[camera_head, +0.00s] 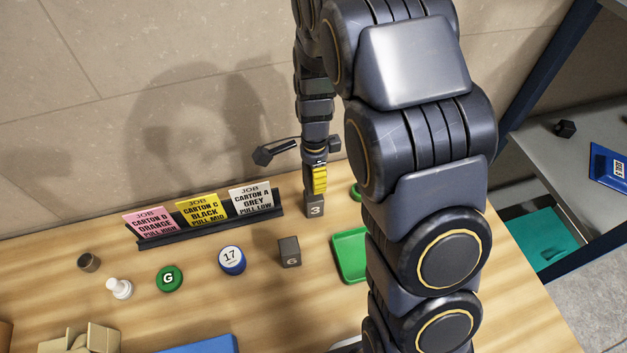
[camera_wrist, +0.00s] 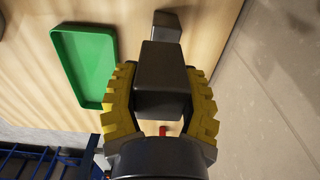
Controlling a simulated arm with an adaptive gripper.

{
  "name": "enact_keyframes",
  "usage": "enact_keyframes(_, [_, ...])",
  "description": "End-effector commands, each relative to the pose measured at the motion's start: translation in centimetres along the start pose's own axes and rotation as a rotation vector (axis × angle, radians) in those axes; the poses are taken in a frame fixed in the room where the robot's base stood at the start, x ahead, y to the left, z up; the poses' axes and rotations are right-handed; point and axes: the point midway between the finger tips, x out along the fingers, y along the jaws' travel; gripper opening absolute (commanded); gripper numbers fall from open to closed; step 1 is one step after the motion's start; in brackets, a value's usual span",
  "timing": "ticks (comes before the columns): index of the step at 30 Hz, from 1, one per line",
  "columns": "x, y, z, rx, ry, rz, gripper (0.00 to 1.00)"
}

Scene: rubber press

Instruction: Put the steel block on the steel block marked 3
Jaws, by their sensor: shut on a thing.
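My gripper (camera_head: 319,181) has yellow ridged fingers and points down at the back of the table. In the wrist view my gripper (camera_wrist: 160,105) is shut on a dark grey steel block (camera_wrist: 163,75), with a finger on each side. The steel block marked 3 (camera_head: 314,208) shows directly below the fingertips in the head view. A second dark block shape (camera_wrist: 168,24) shows past the held block in the wrist view. I cannot tell whether the held block touches the block marked 3.
A block marked 6 (camera_head: 290,252) stands to the front left. A green tray (camera_head: 350,254) lies to the front right. A rack of job cards (camera_head: 212,226) stands to the left. A blue disc marked 17 (camera_head: 232,260) and a green G disc (camera_head: 169,278) are further left.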

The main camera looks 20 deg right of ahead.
Motion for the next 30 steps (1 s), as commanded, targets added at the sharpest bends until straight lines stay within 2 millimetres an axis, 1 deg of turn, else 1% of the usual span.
enact_keyframes(7, [0.9, -0.8, -0.1, -0.001, 0.0, -0.001, 0.1])
enact_keyframes(12, [3.3, -0.6, 0.0, 0.0, 0.0, 0.005, 0.1])
enact_keyframes(14, [3.8, -0.7, -0.1, 0.0, 0.0, 0.001, 0.1])
enact_keyframes(26, [4.2, -0.8, -0.1, 0.0, 0.001, -0.003, 0.1])
enact_keyframes(27, [4.2, -0.8, -0.1, 0.0, 0.001, -0.003, 0.56])
enact_keyframes(28, [4.2, -0.8, -0.1, 0.0, 0.001, -0.003, 0.69])
enact_keyframes(30, [4.2, -0.8, -0.1, 0.0, 0.001, -0.002, 0.7])
